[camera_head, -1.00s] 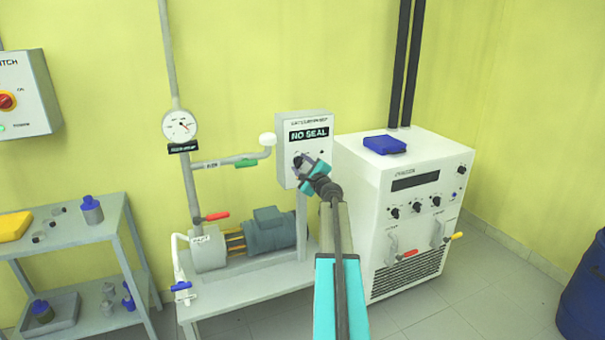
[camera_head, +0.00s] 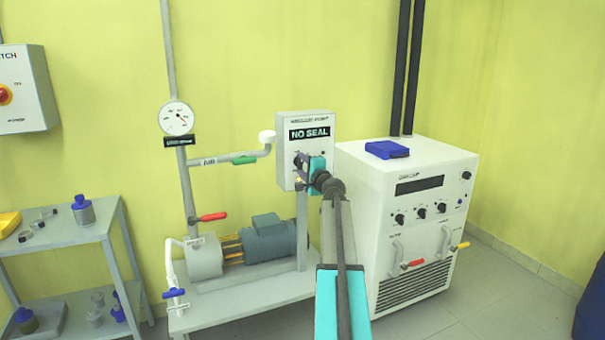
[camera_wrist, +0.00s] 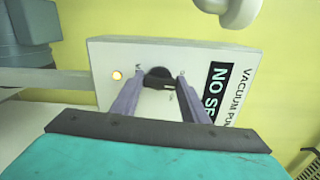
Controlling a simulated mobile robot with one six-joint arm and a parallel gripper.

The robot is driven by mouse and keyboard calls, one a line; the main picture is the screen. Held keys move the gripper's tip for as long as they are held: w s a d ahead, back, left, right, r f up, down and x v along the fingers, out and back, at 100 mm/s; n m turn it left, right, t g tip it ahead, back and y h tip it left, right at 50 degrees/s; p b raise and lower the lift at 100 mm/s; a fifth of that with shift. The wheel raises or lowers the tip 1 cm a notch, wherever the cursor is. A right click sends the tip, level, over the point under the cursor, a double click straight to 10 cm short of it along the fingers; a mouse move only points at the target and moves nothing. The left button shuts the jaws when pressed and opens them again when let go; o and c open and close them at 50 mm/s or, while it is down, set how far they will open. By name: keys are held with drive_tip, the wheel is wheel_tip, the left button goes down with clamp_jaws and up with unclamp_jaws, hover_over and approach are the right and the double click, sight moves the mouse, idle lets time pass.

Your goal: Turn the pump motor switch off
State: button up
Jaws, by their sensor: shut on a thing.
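The white vacuum pump control box (camera_head: 290,120) stands on a post and carries a black NO SEAL display (camera_head: 309,133). Its black rotary switch (camera_wrist: 157,75) shows in the wrist view, between the two fingers of my gripper (camera_wrist: 158,84). The gripper is shut on the switch, one finger on each side. An amber lamp (camera_wrist: 117,75) on the box is lit, beside the left finger. In the head view my gripper (camera_head: 301,164) is at the face of the box and hides most of the switch. The pump motor (camera_head: 270,240) sits below on the bench.
A white cabinet (camera_head: 400,165) with knobs and handles stands close on the right, a blue object (camera_head: 387,149) on top. Pipes with a gauge (camera_head: 176,118), a green-handled valve (camera_head: 245,160) and a red-handled valve (camera_head: 213,217) are to the left. A shelf (camera_head: 70,235) stands further left.

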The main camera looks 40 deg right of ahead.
drive_tip(key=shift+n+b, duration=0.6)
drive_tip(key=shift+b, duration=0.05)
drive_tip(key=o, duration=1.1)
drive_tip(key=shift+c, duration=0.2)
drive_tip(key=shift+s, duration=0.1)
drive_tip(key=v, duration=1.3)
drive_tip(key=shift+s, duration=0.3)
drive_tip(key=shift+a, duration=0.15)
